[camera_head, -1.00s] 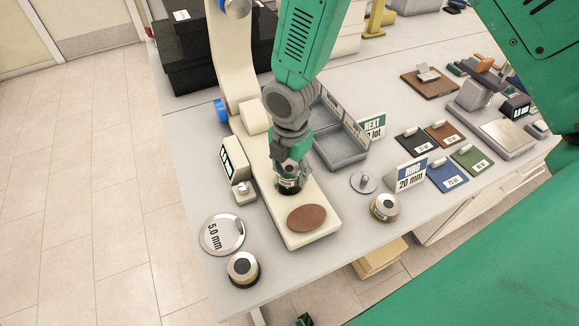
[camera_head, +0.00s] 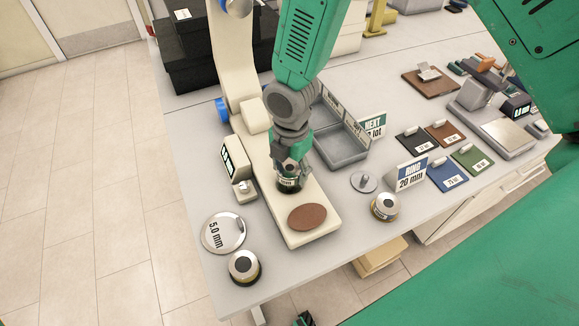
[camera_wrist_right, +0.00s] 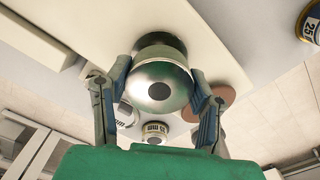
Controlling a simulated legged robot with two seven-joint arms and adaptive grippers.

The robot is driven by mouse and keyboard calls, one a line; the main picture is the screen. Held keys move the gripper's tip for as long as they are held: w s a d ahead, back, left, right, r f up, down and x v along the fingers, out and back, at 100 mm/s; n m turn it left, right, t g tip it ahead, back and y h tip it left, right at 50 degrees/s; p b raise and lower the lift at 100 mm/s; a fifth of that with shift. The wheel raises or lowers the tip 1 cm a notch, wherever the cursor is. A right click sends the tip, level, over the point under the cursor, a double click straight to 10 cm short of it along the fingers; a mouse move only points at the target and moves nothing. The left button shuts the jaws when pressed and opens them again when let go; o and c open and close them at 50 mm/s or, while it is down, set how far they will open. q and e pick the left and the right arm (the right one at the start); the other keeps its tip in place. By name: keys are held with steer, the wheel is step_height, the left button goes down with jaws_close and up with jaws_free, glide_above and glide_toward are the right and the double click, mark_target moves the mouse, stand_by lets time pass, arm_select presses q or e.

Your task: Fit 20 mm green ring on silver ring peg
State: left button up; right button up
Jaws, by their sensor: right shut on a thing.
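My right gripper (camera_head: 289,178) is shut on a silver-topped round piece with a dark green band (camera_head: 288,186). It holds it upright over the cream tester base, and I cannot tell whether it touches the base. In the right wrist view, both fingers (camera_wrist_right: 158,95) press on the sides of its silver dome (camera_wrist_right: 165,72), which has a dark centre spot. A flat silver disc with a short upright peg (camera_head: 364,182) stands right of the base, beside the blue-lettered "RING 20 mm" sign (camera_head: 411,174). The peg is bare.
A brown oval pad (camera_head: 307,217) lies on the cream base (camera_head: 318,238). A silver 5.0 mm disc (camera_head: 223,233) lies left. A grey tray (camera_head: 342,146) stands behind.

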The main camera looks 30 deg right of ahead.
mark_target(291, 166)
steer(key=shift+f+b, duration=0.85)
steer(key=shift+f, duration=0.5)
steer(key=o, duration=1.3)
steer(key=shift+r, duration=0.1)
steer(key=shift+r, duration=0.25)
step_height(291, 166, up, 10)
steer(key=shift+w+r, duration=0.1)
steer(key=shift+r, duration=0.5)
